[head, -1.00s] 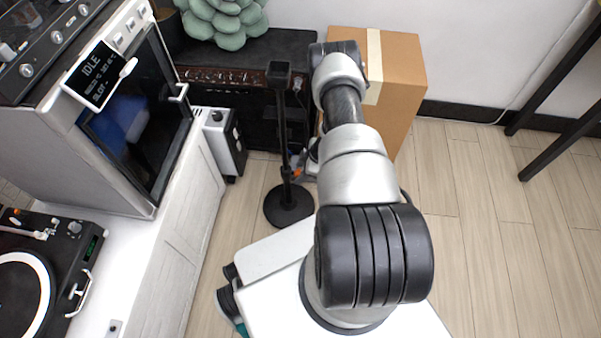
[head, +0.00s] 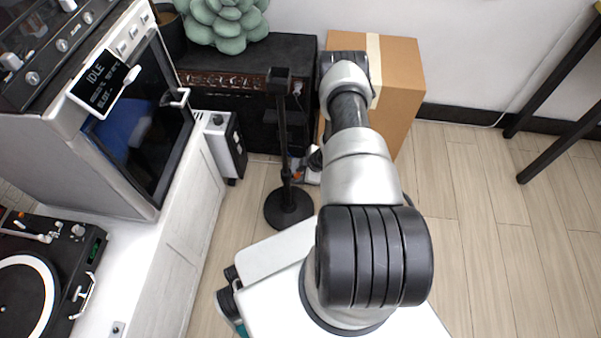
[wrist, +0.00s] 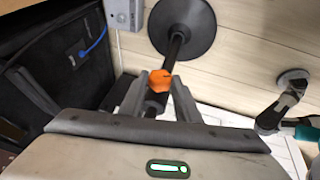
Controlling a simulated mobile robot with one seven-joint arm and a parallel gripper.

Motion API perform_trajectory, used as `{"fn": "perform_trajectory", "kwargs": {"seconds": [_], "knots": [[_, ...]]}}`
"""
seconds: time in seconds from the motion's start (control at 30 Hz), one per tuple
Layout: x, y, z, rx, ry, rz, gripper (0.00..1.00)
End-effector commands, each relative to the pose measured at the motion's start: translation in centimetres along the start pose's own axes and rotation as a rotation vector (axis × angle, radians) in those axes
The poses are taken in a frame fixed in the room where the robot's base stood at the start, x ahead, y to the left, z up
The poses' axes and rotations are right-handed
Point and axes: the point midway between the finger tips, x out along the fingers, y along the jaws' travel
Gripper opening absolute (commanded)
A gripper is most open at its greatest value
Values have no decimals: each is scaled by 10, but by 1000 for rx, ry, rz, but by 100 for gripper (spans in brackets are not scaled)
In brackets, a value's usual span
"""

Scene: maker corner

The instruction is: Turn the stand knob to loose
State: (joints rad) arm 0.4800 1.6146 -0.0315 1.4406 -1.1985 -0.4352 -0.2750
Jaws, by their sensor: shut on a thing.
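The black stand (head: 284,145) stands upright on the floor on a round base (head: 289,209), left of my arm in the head view. In the wrist view, its pole and round base (wrist: 182,28) are beyond the fingers. The orange stand knob (wrist: 160,79) sits on the pole. My gripper (wrist: 159,84) has one finger on each side of the knob and is shut on it. In the head view, my arm largely hides the gripper, and only a small bit of orange shows beside the pole. No loose or tight marking can be read.
A cardboard box (head: 403,85) stands behind my arm. A black cabinet (head: 250,55) with a succulent plant (head: 222,22) is at the back. A grey metal unit (head: 225,145) stands left of the stand. The floor to the right (head: 490,240) is clear.

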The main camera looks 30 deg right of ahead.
Motion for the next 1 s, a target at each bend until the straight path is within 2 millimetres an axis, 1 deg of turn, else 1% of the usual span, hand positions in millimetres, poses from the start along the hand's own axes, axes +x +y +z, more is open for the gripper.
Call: {"fn": "perform_trajectory", "kwargs": {"seconds": [0.03,0.17,0.4,0.6,0.97,1.0], "knots": [[-3,-2,-4,-3,4,17,7],[-2,-5,-5,-30,4,70,7],[1,-10,-3,-94,-1,211,7],[2,-10,-2,-136,-1,313,7],[2,-9,-2,-142,-2,329,7],[2,-9,-1,-142,-3,329,36]]}}
